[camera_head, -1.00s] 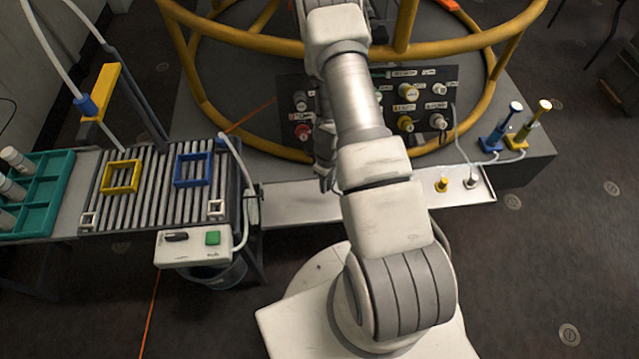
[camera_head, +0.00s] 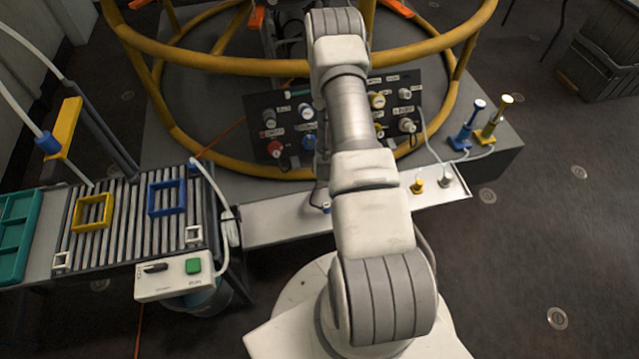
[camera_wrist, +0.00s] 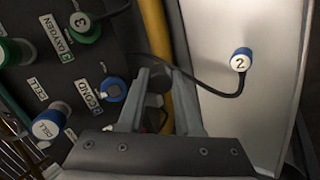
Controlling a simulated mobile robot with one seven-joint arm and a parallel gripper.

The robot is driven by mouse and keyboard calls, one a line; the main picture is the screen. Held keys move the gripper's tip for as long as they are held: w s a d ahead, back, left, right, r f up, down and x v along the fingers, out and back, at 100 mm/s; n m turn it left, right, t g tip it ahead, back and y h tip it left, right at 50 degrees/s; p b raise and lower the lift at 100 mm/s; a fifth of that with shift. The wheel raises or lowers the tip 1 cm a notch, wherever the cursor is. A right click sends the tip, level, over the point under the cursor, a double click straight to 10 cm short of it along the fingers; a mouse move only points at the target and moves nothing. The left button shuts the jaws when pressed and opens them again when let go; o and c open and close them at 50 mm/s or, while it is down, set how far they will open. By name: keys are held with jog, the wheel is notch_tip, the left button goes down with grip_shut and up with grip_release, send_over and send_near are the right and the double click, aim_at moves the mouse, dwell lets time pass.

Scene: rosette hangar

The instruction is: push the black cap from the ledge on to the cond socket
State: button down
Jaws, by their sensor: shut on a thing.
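My gripper (camera_wrist: 160,78) shows in the wrist view with its two grey fingers around a small dark piece (camera_wrist: 154,101), seemingly the black cap, partly hidden between them. In the head view my arm hides the gripper. The cond socket (camera_wrist: 113,89) is a blue ring on the dark panel beside its COND label (camera_wrist: 87,95), just left of the left finger and apart from it. The pale ledge (camera_wrist: 215,100) lies to the right; it also shows in the head view (camera_head: 280,220).
A blue plug marked 2 (camera_wrist: 240,60) stands on the ledge, its black cable running behind my fingers. Plug 3 (camera_wrist: 84,26) and another blue-collared plug (camera_wrist: 49,123) are on the panel.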

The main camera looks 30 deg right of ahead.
aim_at(310, 143)
jog(key=shift+w+d+r+n+t, duration=0.15)
jog(key=shift+w+n+t, duration=0.3)
jog(key=shift+w+t, duration=0.8)
jog(key=shift+w+d+r+n+t, duration=0.1)
jog(key=shift+w+n+t, duration=0.4)
jog(key=shift+w, duration=1.45)
jog(key=shift+w+d+r+n+t, duration=0.15)
jog(key=shift+w+n+t, duration=0.3)
jog(key=shift+w+t, duration=0.8)
jog(key=shift+w+g, duration=0.35)
jog(key=shift+g, duration=0.05)
jog(key=shift+b, duration=0.6)
jog(key=shift+w+d+f+b, duration=0.1)
jog(key=shift+w+f+b, duration=0.3)
jog(key=shift+b, duration=0.35)
jog(key=shift+r, duration=0.1)
jog(key=c, duration=0.5)
grip_release()
